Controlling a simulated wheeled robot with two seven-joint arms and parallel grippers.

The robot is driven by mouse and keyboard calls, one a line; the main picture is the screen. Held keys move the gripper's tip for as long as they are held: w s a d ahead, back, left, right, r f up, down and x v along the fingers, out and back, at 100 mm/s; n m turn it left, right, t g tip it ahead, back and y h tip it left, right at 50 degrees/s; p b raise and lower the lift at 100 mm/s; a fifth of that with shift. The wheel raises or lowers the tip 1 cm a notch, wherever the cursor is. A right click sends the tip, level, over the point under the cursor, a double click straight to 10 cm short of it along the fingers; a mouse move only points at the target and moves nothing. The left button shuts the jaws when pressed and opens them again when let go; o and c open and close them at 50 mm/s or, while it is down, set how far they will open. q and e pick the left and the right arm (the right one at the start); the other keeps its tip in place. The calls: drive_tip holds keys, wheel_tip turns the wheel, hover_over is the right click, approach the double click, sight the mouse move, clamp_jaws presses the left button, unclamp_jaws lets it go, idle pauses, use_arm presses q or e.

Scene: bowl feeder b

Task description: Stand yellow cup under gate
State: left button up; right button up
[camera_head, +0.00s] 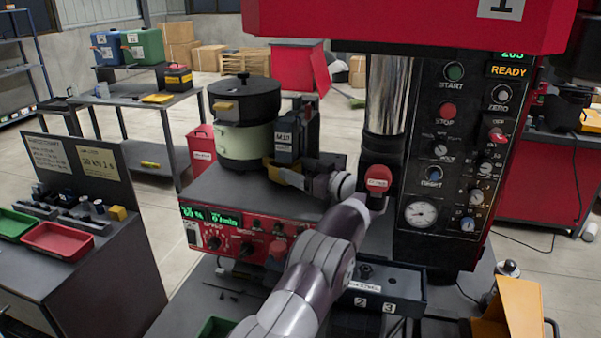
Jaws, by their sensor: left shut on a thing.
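The yellow cup (267,167) shows as a small yellow shape low at the right side of the bowl feeder (238,140). It is partly hidden, so I cannot tell if it is upright or touches the surface below. My left gripper (279,173) reaches in from the right and is shut on the cup. A dark labelled block (287,137), perhaps the gate, stands just above the gripper; the cup is below and slightly left of it. My right gripper is not in view.
The red control box (250,238) with knobs carries the feeder. A large red and black machine (455,150) stands close to my arm on the right. A red-topped knob (377,180) is beside my wrist. A side bench (75,270) at left holds red and green trays.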

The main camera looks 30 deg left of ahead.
use_arm(q)
drive_tip(key=shift+w+f, duration=0.1)
drive_tip(key=shift+f, duration=0.65)
drive_tip(key=shift+d, duration=0.1)
drive_tip(key=shift+d+f, duration=0.1)
drive_tip(key=o, duration=1.3)
drive_tip(key=shift+f, duration=0.1)
drive_tip(key=shift+r, duration=0.25)
drive_tip(key=d, duration=0.4)
drive_tip(key=s+d+b, duration=0.1)
drive_tip(key=d, duration=0.3)
drive_tip(key=s+d+b, duration=0.1)
drive_tip(key=d, duration=0.2)
drive_tip(key=shift+d, duration=0.4)
